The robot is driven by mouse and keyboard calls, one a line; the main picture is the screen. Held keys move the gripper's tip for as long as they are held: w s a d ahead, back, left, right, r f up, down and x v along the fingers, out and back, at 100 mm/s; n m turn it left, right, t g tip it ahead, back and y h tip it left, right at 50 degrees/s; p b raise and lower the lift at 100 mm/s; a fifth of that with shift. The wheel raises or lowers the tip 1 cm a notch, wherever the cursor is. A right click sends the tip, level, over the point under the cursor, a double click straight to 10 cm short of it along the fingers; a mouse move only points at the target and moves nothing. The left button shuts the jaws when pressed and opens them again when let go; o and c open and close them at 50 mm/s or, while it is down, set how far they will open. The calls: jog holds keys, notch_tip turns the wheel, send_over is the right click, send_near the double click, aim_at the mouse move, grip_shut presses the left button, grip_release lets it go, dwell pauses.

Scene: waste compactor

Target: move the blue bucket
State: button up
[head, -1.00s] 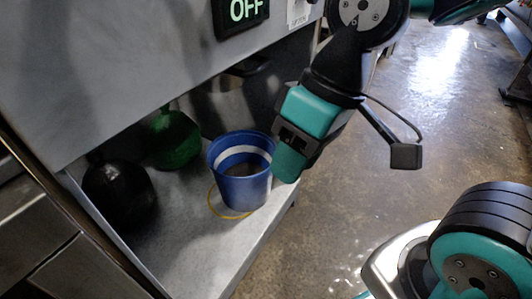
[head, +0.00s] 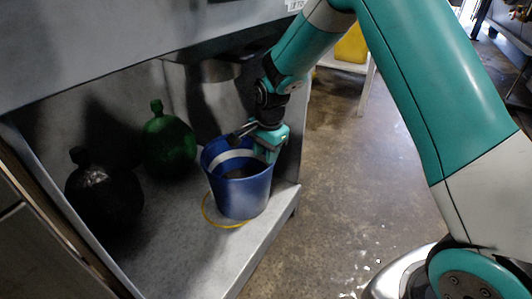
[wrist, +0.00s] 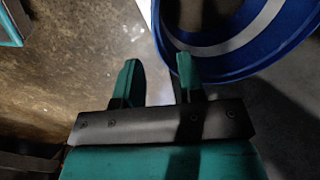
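The blue bucket (head: 240,196), with a white band inside and a yellow loop (head: 208,215) at its base, stands near the right front of the grey shelf (head: 195,262). My gripper (head: 264,150) is at the bucket's right rim in the head view. In the wrist view my gripper (wrist: 157,80) has its two teal fingers apart with nothing between them. The right finger overlaps the edge of the bucket (wrist: 232,68), and the left finger is outside it, over the floor. I cannot tell if the right finger touches the rim.
A green round bottle (head: 168,146) and a dark round bottle (head: 104,198) stand on the shelf left of the bucket. The grey machine body (head: 130,45) overhangs the shelf. Open floor (head: 345,190) lies to the right, with a yellow container (head: 351,45) behind.

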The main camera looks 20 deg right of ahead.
aim_at(264, 171)
jog(key=f+b, duration=0.1)
jog(key=f, duration=0.1)
jog(key=f+b, duration=0.2)
jog(key=f, duration=0.1)
jog(key=f+b, duration=0.1)
jog(key=f, duration=0.1)
jog(key=shift+w+a+f+b, duration=0.15)
jog(key=shift+w+f+b, duration=0.15)
jog(key=shift+w, duration=0.05)
grip_shut()
jog(key=shift+r, duration=0.1)
dwell(1.2)
